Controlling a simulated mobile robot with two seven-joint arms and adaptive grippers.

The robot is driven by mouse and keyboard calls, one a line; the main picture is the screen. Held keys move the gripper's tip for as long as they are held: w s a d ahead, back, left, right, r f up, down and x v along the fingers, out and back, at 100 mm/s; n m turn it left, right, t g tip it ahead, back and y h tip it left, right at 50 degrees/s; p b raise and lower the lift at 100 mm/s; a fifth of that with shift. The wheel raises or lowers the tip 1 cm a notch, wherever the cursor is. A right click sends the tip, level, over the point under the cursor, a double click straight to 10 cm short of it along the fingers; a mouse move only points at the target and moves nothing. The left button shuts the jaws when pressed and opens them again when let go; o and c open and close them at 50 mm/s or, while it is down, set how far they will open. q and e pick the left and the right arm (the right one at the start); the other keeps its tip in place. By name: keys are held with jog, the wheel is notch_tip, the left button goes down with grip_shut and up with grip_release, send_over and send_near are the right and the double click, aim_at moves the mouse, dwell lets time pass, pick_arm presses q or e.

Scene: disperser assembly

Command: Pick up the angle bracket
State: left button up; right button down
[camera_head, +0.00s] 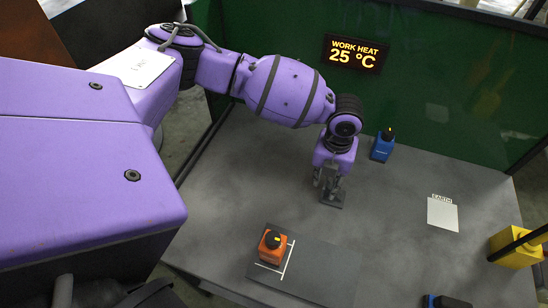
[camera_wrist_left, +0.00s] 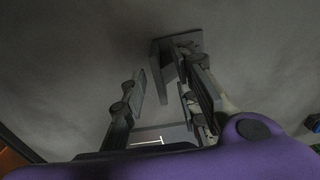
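The angle bracket (camera_head: 334,200) is a small dark grey piece standing on the grey table, directly below my left gripper (camera_head: 329,182). In the left wrist view the bracket (camera_wrist_left: 160,60) shows an upright plate and a flat base, close to the fingertips. My left gripper (camera_wrist_left: 172,88) is open, with a clear gap between its fingers. The bracket's plate lies near the right finger, whose tip partly hides it. I cannot tell whether they touch. My right gripper is in neither view.
An orange block with a black knob (camera_head: 271,246) stands by white lines on a dark mat (camera_head: 310,275). A blue block (camera_head: 382,147) is at the back, a yellow block (camera_head: 515,247) at right, and a light plate marked EARTH (camera_head: 442,214) on the table. A green wall (camera_head: 450,95) closes the back.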

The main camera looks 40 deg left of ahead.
pick_arm(q)
jog(key=shift+a+f, duration=0.1)
jog(key=shift+f, duration=0.3)
grip_shut()
jog(key=shift+r, duration=0.1)
jog(key=shift+w+r, duration=0.15)
jog(key=shift+r, duration=0.05)
